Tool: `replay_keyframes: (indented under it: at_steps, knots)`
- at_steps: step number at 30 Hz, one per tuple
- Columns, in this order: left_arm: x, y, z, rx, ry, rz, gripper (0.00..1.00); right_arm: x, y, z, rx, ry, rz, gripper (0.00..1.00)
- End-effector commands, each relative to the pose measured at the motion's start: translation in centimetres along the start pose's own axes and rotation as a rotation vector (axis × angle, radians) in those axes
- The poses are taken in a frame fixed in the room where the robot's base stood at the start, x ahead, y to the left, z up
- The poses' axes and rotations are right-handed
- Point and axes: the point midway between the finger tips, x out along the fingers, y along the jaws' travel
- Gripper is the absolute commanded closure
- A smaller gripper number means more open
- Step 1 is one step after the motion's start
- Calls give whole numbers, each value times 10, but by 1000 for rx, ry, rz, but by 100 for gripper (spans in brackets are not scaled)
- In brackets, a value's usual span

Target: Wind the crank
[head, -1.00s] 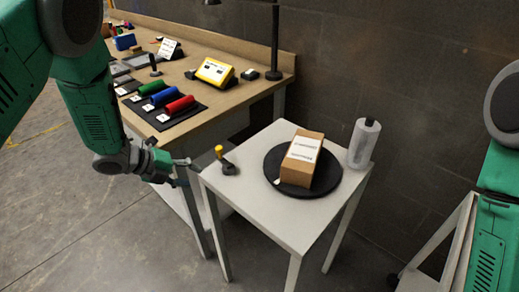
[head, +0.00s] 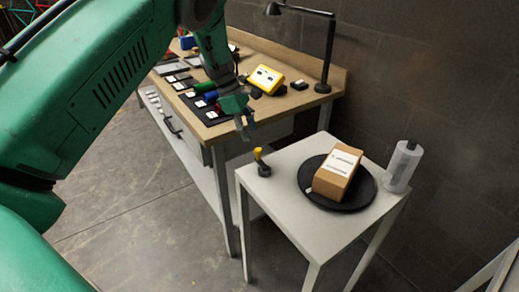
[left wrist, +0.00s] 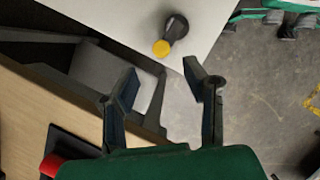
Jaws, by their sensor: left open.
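The crank (head: 262,163) is a small dark handle with a yellow knob, standing at the left corner of the white side table (head: 290,225). In the left wrist view the crank (left wrist: 171,35) shows beyond the fingertips, with its yellow knob towards me. My left gripper (head: 246,130) is open and empty, above and to the left of the crank, near the workbench's front edge. In the left wrist view my left gripper (left wrist: 163,82) has its two fingers well apart, with nothing between them. My right gripper is not in view.
A black turntable (head: 310,200) with a cardboard box (head: 336,173) on it stands on the side table. A clear wrap roll (head: 403,166) stands behind it. The workbench (head: 220,138) holds a yellow device (head: 265,80), coloured rolls and a black lamp (head: 325,60).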

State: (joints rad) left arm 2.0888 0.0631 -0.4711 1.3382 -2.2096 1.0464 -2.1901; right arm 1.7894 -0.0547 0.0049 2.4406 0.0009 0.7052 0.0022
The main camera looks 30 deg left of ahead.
Motion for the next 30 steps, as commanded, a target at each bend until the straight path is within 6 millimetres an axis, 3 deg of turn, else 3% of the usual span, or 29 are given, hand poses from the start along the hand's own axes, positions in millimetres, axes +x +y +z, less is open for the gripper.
replay_keyframes:
  at_steps: [3,9,15,23,27,30]
  knots:
    - [27,-1,0,1,0,-2,60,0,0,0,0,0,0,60]
    - [57,-1,1,0,0,-1,60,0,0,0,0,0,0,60]
    - [69,0,1,0,0,2,60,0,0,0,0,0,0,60]
    - [70,0,0,-1,-1,2,60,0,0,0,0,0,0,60]
    - [70,0,0,-1,0,2,100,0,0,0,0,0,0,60]
    - [70,0,0,-1,0,2,100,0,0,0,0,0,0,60]
